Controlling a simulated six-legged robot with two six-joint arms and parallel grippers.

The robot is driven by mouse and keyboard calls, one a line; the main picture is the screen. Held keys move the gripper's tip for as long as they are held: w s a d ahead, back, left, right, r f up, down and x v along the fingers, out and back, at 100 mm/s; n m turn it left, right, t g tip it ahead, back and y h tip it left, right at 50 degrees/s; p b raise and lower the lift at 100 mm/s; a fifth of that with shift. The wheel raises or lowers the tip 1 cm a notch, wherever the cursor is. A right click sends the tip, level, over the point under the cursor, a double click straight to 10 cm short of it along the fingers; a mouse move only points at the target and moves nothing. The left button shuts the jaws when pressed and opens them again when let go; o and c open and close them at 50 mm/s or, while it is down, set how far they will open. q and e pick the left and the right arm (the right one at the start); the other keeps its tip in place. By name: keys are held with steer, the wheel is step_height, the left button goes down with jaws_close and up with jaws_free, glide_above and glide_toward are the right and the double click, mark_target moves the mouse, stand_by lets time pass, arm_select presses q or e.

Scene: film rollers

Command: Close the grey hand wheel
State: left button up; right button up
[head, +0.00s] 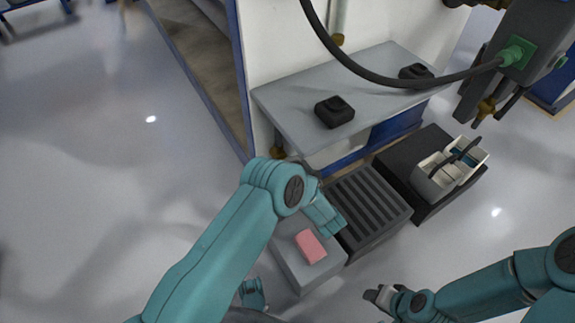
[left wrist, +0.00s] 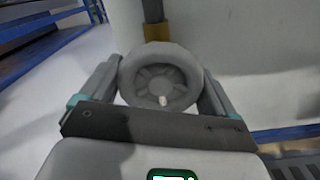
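The grey hand wheel (left wrist: 146,84) is in the left wrist view, a round spoked wheel with a pale hub, below a brass-coloured fitting (left wrist: 157,32) on a dark pipe. My left gripper (left wrist: 162,68) has its fingers spread wide, one on each side of the wheel's rim. The fingers are very close to the rim; whether they touch it is hard to tell. In the head view the wheel is hidden, and my left arm covers the area below the shelf. My right gripper (head: 380,296) is low at the right, away from the wheel; its opening is unclear.
A grey shelf (head: 290,105) carries two small black objects (head: 334,111) (head: 415,72). Below are a dark slatted box (head: 368,205), a grey block with a pink piece (head: 310,246), and a black box with a white caddy (head: 437,180). A black cable hangs overhead. Floor at left is clear.

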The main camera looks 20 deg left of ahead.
arm_select(q)
steer(key=shift+c, duration=0.8)
steer(key=shift+m, duration=1.4)
steer(key=o, duration=0.8)
